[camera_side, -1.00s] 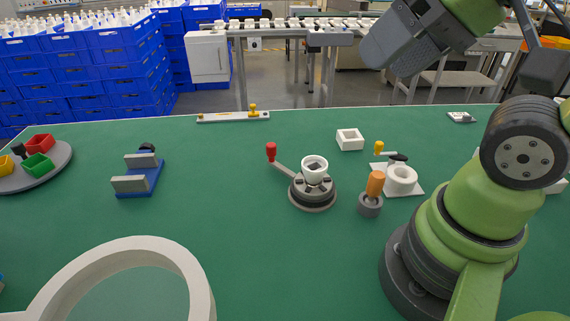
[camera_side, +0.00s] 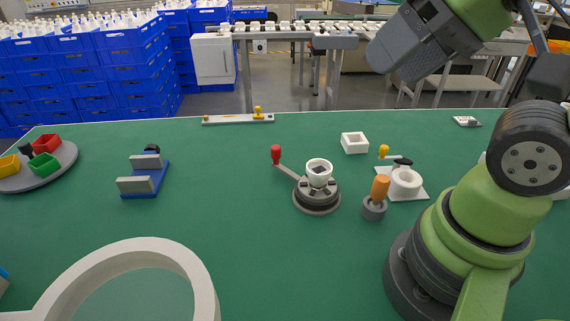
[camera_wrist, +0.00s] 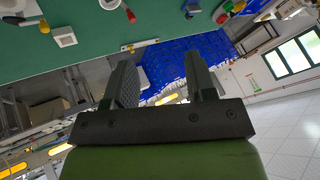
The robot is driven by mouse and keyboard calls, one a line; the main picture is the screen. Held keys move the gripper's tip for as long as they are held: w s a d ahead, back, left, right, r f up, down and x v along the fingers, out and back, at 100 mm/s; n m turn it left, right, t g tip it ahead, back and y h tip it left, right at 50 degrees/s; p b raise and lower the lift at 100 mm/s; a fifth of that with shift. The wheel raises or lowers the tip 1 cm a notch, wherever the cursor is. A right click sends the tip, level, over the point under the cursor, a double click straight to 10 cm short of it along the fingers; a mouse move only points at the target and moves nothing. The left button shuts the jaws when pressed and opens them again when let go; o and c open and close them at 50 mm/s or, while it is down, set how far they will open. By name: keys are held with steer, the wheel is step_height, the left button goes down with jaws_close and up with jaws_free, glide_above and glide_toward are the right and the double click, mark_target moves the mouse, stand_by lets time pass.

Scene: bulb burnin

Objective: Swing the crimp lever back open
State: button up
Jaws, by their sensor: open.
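A round grey fixture (camera_side: 317,204) stands mid-table in the side view, with a white cup (camera_side: 319,168) in its top. A lever with a red knob (camera_side: 276,154) reaches out from it to the upper left. To its right, a white plate (camera_side: 418,194) carries a white ring, a black handle (camera_side: 403,161) and a yellow-knobbed lever (camera_side: 383,151). I cannot tell for sure which lever is the crimp lever. My gripper (camera_wrist: 162,78) is open and empty in the wrist view, well away from both levers. The red knob also shows there (camera_wrist: 131,16).
An orange-handled tool (camera_side: 380,188) stands in a grey holder between the fixtures. A white square box (camera_side: 354,142) sits behind. A blue stand (camera_side: 145,180) and a round tray (camera_side: 62,166) with coloured bins are at left. A large white ring (camera_side: 205,285) lies in front.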

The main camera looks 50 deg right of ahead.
steer(key=n+g+h, duration=0.1)
steer(key=g+h, duration=0.1)
steer(key=g, duration=0.5)
glide_above(275, 147)
step_height(275, 147, down, 17)
steer(key=shift+f, duration=0.1)
step_height(275, 147, down, 10)
steer(key=shift+f, duration=0.2)
steer(key=shift+c, duration=0.3)
jaws_close()
